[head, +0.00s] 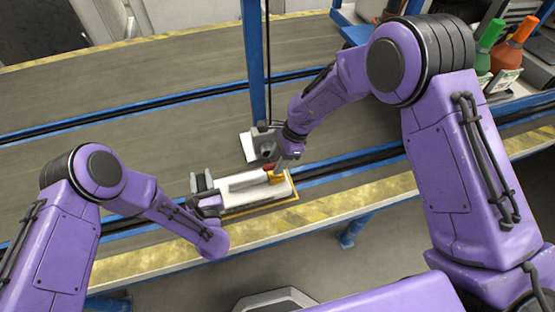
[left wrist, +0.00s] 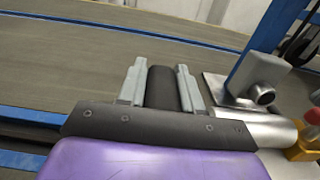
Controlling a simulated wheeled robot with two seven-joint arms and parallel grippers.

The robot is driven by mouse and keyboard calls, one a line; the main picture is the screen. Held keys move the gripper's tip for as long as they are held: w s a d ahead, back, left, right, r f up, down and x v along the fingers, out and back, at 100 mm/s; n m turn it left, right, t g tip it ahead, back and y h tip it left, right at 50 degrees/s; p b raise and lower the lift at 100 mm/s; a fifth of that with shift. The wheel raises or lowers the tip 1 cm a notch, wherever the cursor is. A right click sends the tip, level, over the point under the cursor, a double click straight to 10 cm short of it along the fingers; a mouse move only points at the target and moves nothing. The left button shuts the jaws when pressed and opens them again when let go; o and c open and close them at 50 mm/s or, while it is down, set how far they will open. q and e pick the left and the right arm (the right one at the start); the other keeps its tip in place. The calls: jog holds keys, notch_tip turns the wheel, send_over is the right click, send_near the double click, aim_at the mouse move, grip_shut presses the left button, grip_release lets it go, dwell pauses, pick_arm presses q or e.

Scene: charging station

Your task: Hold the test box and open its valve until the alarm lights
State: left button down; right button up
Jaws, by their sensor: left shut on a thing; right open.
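The test box (head: 236,195) is a pale, silver-grey unit on a yellow-edged base at the near side of the bench. Its silver cylinder shows in the left wrist view (left wrist: 250,131). The valve, with red and yellow parts (head: 275,176), is at its right end; its red knob shows at the right edge of the left wrist view (left wrist: 313,117).
A blue post (head: 254,60) rises behind the box, near a grey block with a round opening (left wrist: 258,78). Green and orange bottles (head: 490,36) (head: 522,30) stand at the upper right. The grey bench surface to the left (head: 100,95) is clear.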

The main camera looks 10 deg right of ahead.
jog(key=shift+a+f, duration=0.1)
jog(key=shift+f, duration=0.1)
grip_shut()
